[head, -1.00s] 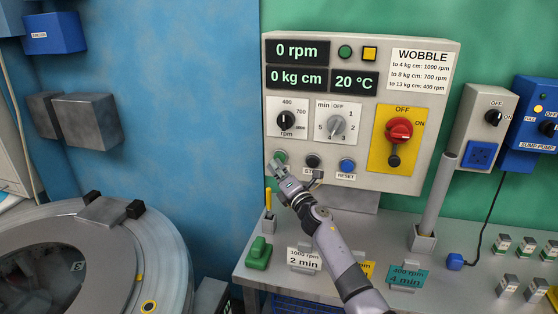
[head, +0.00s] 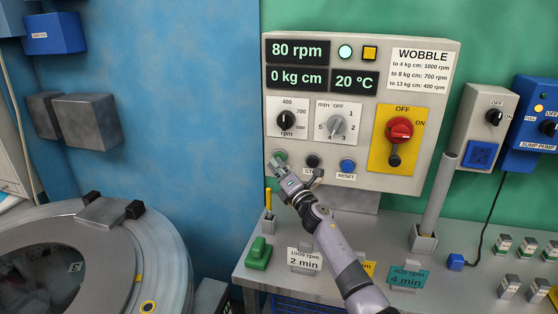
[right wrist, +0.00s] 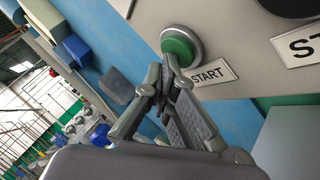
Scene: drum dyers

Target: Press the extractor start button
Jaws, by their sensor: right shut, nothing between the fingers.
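The green start button (head: 280,156) is at the lower left of the grey control panel (head: 435,100). In the right wrist view the green button (right wrist: 180,48) sits in a grey ring beside a START label (right wrist: 214,74). My right gripper (head: 275,165) is shut and empty, with its fingertips at the button's lower edge. In the right wrist view the fingertips (right wrist: 168,62) overlap the button's rim; whether they touch it I cannot tell. The panel reads 80 rpm (head: 297,50), and the round lamp (head: 345,52) is lit pale green. My left gripper is not in view.
A black stop button (head: 312,161) and a blue reset button (head: 347,166) are to the right. A red switch (head: 399,131) is on a yellow plate. Below are a bench with a green block (head: 258,254) and label stands. The round drum machine (head: 165,250) is at lower left.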

